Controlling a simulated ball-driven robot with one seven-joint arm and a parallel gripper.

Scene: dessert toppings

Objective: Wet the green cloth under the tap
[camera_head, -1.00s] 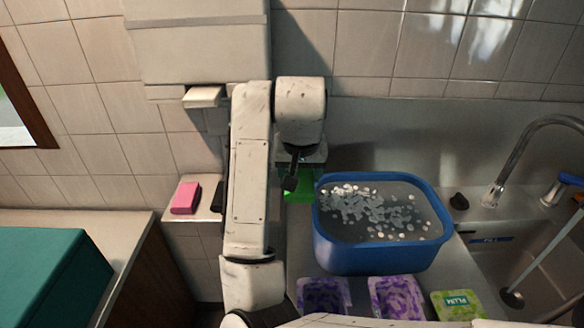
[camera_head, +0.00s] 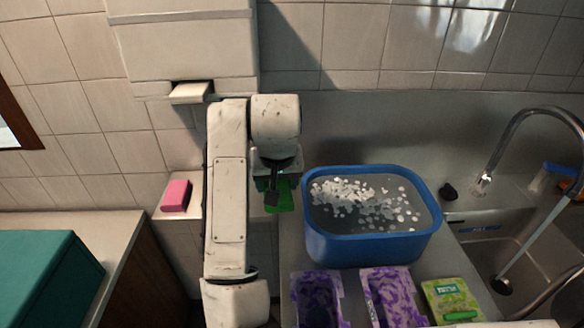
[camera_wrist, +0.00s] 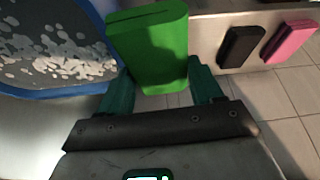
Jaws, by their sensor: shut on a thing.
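The green cloth (camera_head: 284,199) is folded into a thick block and held just left of the blue basin. It also shows large in the wrist view (camera_wrist: 152,45). My gripper (camera_head: 273,188) is shut on it, with a teal finger on each side in the wrist view. The tap (camera_head: 522,116) arches over the sink (camera_head: 540,262) at the far right, well apart from the cloth. A pale stream that looks like running water slants from its spout towards the drain.
The blue basin (camera_head: 372,250), holding liquid and pale floating bits, stands between cloth and sink. Two purple packs (camera_head: 317,298) and a green one (camera_head: 455,300) lie in front. A pink block (camera_head: 176,195) sits on a ledge left, beside a black block (camera_wrist: 241,47).

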